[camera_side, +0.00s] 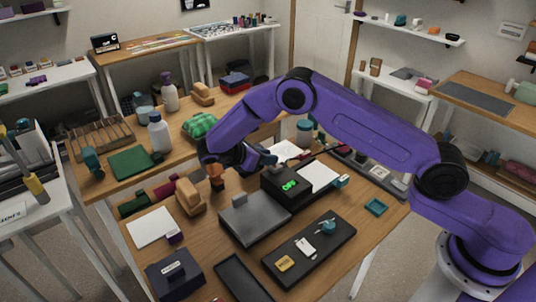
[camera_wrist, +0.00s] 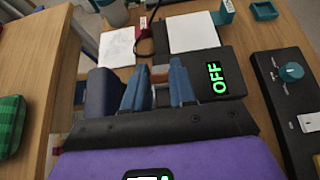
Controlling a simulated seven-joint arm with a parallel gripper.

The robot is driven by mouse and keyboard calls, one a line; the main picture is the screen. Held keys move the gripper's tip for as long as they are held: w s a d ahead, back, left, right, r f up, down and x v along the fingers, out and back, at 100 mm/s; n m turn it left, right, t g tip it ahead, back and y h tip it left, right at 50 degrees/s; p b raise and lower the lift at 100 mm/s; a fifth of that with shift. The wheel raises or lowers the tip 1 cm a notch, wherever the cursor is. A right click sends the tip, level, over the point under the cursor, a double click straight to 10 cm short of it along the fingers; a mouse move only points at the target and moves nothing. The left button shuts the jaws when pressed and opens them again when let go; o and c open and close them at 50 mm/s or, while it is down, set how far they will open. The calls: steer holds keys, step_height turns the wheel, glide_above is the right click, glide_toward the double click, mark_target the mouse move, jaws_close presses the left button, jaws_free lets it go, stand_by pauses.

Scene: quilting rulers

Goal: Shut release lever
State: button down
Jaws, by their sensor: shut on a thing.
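A black box with a green display (camera_side: 290,186) stands at the middle of the near wooden table, behind a grey slab (camera_side: 255,215). In the wrist view the black box (camera_wrist: 222,78) reads OFF. My gripper (camera_side: 268,160) is low behind the box's left end in the side view. In the wrist view its two blue fingers (camera_wrist: 158,88) stand just left of the display, shut on a small greyish part between them. That part is mostly hidden; it may be the release lever, but I cannot tell its angle. A dark blue rounded piece (camera_wrist: 103,92) is beside the left finger.
A black tray (camera_side: 308,250) with a teal knob lies in front, and a white sheet (camera_side: 318,176) is right of the box. A tan block (camera_side: 189,196) stands to the left. A small teal tray (camera_side: 376,207) is near the right edge, with bare wood around it.

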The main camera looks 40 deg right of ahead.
steer(key=shift+a, duration=0.1)
stand_by(0.5)
steer(key=c, duration=0.9)
jaws_free()
steer(key=shift+a, duration=0.1)
steer(key=v, duration=1.7)
steer(key=shift+a+f, duration=0.2)
steer(key=shift+f, duration=0.05)
